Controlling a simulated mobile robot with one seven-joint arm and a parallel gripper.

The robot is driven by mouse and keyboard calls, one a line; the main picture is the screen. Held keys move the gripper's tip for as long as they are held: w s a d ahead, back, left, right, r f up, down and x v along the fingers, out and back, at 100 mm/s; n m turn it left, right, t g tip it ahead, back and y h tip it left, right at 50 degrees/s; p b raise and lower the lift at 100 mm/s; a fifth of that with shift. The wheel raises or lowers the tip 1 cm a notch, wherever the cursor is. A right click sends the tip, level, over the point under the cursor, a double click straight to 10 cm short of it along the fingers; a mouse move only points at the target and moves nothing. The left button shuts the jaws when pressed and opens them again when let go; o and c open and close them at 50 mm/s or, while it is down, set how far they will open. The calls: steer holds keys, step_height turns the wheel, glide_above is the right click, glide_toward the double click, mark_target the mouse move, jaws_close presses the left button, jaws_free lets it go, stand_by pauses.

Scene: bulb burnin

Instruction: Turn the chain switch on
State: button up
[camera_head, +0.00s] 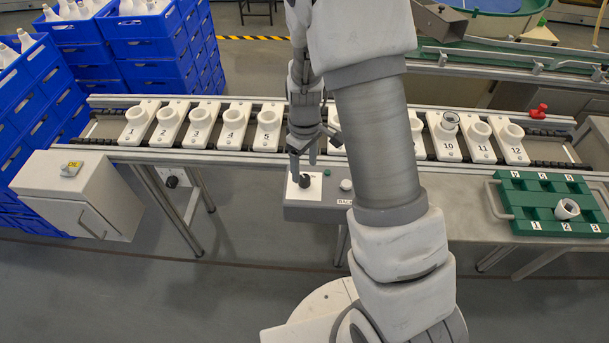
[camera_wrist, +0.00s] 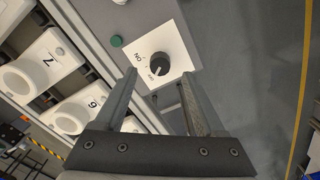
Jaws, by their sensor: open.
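The chain switch is a round black knob (camera_head: 304,181) on a white plate, on top of the grey control box at the conveyor's front. In the wrist view the knob (camera_wrist: 160,68) has a pale pointer mark. The word "ON" is printed on the plate, with a smaller mark beside the knob that is hard to read; I cannot tell the exact setting. My gripper (camera_head: 304,168) is just above the knob, pointing down. In the wrist view its open fingers (camera_wrist: 160,80) stand either side of the knob's near edge, with nothing held. Contact cannot be told.
A green button (camera_wrist: 116,41) sits beside the plate. Numbered white holders (camera_head: 232,117) line the conveyor behind. A red knob (camera_head: 539,111) is at its right end. A green tray (camera_head: 545,183) with a white part (camera_head: 567,209) stands right. My arm hides part of the conveyor.

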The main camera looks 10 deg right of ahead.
mark_target(305, 178)
steer(key=shift+f, duration=2)
jaws_close()
